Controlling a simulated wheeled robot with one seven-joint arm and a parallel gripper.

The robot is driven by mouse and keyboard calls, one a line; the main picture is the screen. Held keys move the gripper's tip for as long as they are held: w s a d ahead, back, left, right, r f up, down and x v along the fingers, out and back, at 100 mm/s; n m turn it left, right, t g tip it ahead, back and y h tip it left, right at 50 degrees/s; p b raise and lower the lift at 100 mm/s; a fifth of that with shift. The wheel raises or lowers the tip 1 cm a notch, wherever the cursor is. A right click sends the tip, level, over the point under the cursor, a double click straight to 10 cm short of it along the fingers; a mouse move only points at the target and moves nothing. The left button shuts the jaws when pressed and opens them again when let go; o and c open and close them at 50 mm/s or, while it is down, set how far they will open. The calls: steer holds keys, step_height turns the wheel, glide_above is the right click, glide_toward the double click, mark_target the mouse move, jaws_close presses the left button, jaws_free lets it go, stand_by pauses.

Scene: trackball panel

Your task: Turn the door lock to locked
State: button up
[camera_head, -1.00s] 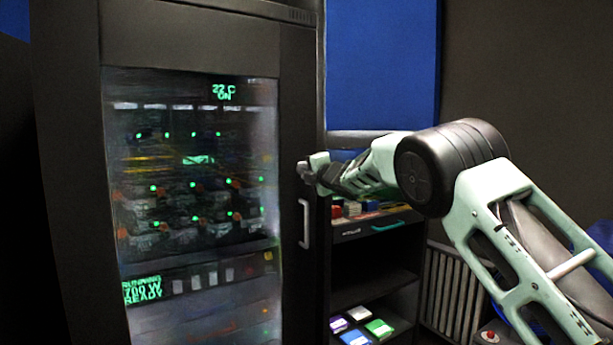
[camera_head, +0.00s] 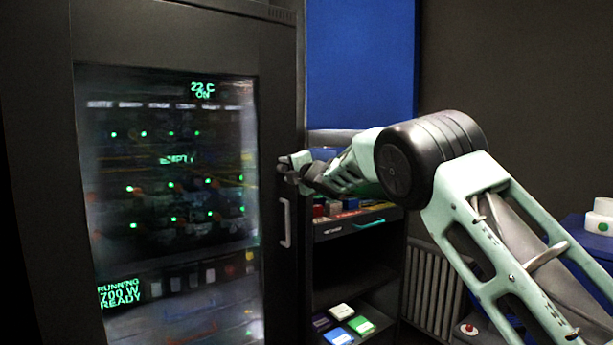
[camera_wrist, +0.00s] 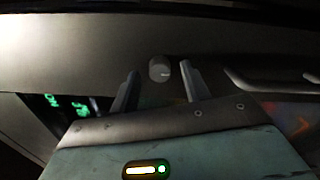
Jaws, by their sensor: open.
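The door lock is a small round grey knob (camera_wrist: 160,69) on the dark cabinet door frame in the wrist view. A pale mark shows on its face, but I cannot tell which setting it stands at. My gripper (camera_wrist: 160,85) is open, with one finger on each side of the knob in the picture. I cannot tell whether the fingers reach around it or stop short. In the head view my gripper (camera_head: 286,167) is at the right edge of the cabinet door (camera_head: 85,215), above the door handle (camera_head: 286,222), and it hides the knob there.
The glass door shows green text and lights. To the right stands a dark shelf unit (camera_head: 358,262) with a teal-handled drawer, coloured items on top and several small boxes below. A radiator (camera_head: 428,285) is beside it. The door handle also shows in the wrist view (camera_wrist: 262,84).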

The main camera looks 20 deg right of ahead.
steer(key=b+v, duration=0.2)
steer(key=v, duration=1.4)
steer(key=shift+s, duration=0.3)
steer(key=s+a+f+m+g+h, duration=0.1)
steer(key=s+a+f+m+g, duration=0.4)
steer(key=s+f, duration=0.4)
steer(key=s+a+f+m+g+h, duration=0.1)
steer(key=s+a+f+m+g, duration=0.3)
steer(key=s+a+f+m, duration=0.5)
steer(key=s+d+f+m+g+h, duration=0.1)
steer(key=s+f+g, duration=0.15)
steer(key=s, duration=0.75)
steer(key=s+d+f+m+g+h, duration=0.1)
steer(key=s+f+g, duration=0.15)
steer(key=s, duration=0.85)
steer(key=s+d+f+m+g+h, duration=0.1)
steer(key=s+f+g, duration=0.15)
steer(key=s, duration=0.75)
step_height(320, 180, up, 24)
steer(key=p, duration=2.3)
steer(key=shift+w+a+g, duration=0.35)
steer(key=shift+w, duration=0.1)
